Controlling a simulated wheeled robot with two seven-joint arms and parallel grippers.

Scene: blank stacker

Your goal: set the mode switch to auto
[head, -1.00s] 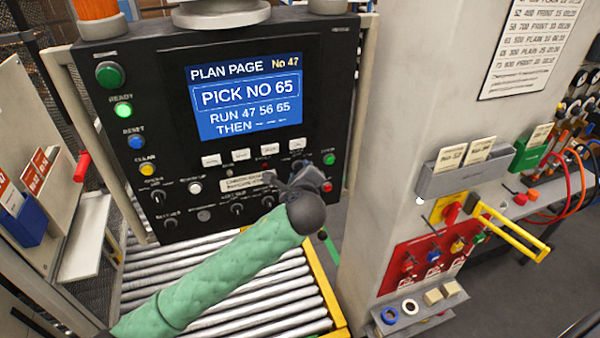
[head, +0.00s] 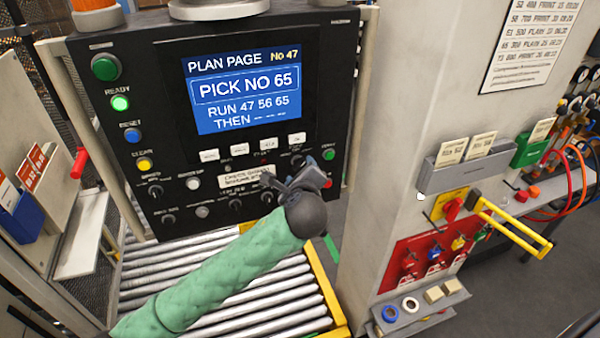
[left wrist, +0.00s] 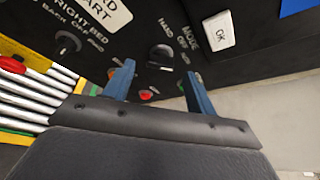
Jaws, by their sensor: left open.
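The mode switch (left wrist: 161,56) is a dark knob on the black control panel in the left wrist view, beside HAND, OFF and MODE lettering. I cannot clearly tell which way its pointer faces. My left gripper (left wrist: 159,69) is open, with its two blue-grey fingers on either side of the switch area. Whether they touch the knob cannot be told. My right gripper is not in view.
The panel screen (head: 244,90) reads PICK NO 65. A red button (left wrist: 147,95) and a white OK button (left wrist: 218,32) are near my fingers. A roller conveyor (head: 240,305) runs below the panel. A grey pillar (head: 385,130) stands to the right.

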